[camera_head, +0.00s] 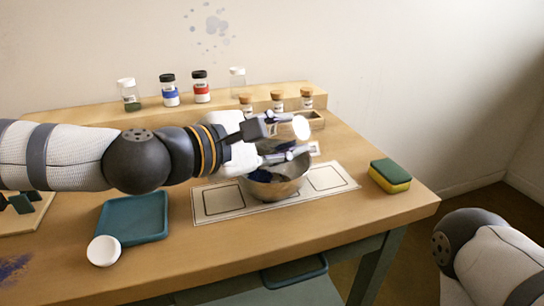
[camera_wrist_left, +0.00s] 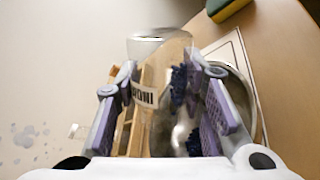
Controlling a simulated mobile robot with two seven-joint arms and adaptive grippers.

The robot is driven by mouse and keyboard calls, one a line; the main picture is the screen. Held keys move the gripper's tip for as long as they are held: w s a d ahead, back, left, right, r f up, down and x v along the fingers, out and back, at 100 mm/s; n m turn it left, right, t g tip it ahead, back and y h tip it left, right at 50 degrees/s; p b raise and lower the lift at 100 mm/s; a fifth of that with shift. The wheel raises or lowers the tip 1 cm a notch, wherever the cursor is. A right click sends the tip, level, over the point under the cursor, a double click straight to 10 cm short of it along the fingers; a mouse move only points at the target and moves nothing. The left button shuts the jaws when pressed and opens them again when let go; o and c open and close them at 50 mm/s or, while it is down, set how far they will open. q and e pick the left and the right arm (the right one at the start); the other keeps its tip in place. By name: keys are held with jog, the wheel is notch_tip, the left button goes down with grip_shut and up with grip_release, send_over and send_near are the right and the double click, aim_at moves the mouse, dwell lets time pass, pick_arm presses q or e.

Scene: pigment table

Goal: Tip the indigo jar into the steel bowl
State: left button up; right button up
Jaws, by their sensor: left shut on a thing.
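My left gripper (camera_head: 290,140) is shut on the indigo jar (camera_head: 301,127), above the steel bowl (camera_head: 277,188). The jar is clear, lies tilted between the fingers, and shows a pale round end. In the left wrist view the jar (camera_wrist_left: 147,97) has a label with part of its name, between both finger pads. Dark blue clumps show through or beside the glass; I cannot tell whether they are in the jar or bowl. The bowl stands on a white mat (camera_head: 224,200), its inside dark and partly hidden by my gripper. My right gripper is out of view.
A teal tray (camera_head: 133,218) and a white lid (camera_head: 103,250) lie front left. A green-yellow sponge (camera_head: 390,176) sits at right.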

pick_arm(q)
jog(key=shift+w+a+n, duration=0.1)
jog(key=shift+n, duration=0.2)
dwell(0.9)
jog(key=shift+r, duration=0.1)
